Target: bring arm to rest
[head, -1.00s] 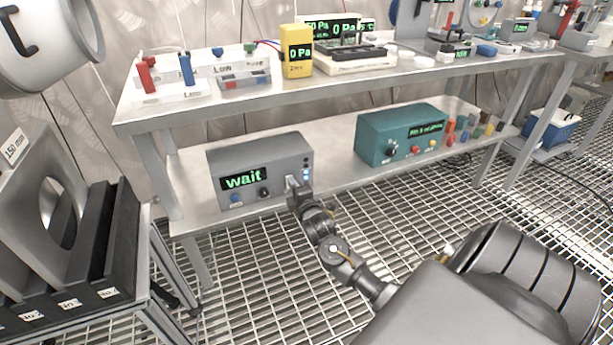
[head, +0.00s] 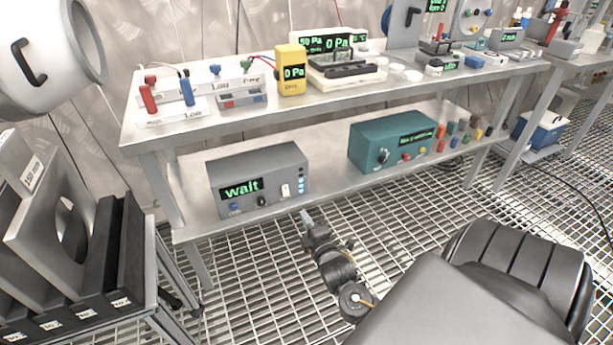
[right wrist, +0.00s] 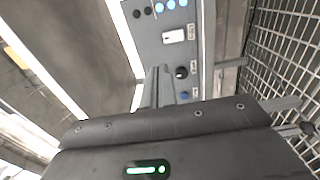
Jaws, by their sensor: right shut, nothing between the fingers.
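My right arm reaches up from the bottom of the head view. Its gripper (head: 307,217) is shut and empty, just in front of the lower shelf's front edge. It is apart from the grey box (head: 258,176) whose screen reads "wait". In the right wrist view the shut fingers (right wrist: 159,88) point toward the front panel of that grey box (right wrist: 176,50). The panel shows a white switch, a dark knob and blue buttons. My left gripper is not in view.
A steel bench (head: 215,118) carries a yellow gauge (head: 291,72) and other instruments on top. Its lower shelf holds a teal box (head: 390,141) and small coloured pieces. A rack with dark slotted holders (head: 105,285) stands at left. Grated floor in front of the bench is open.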

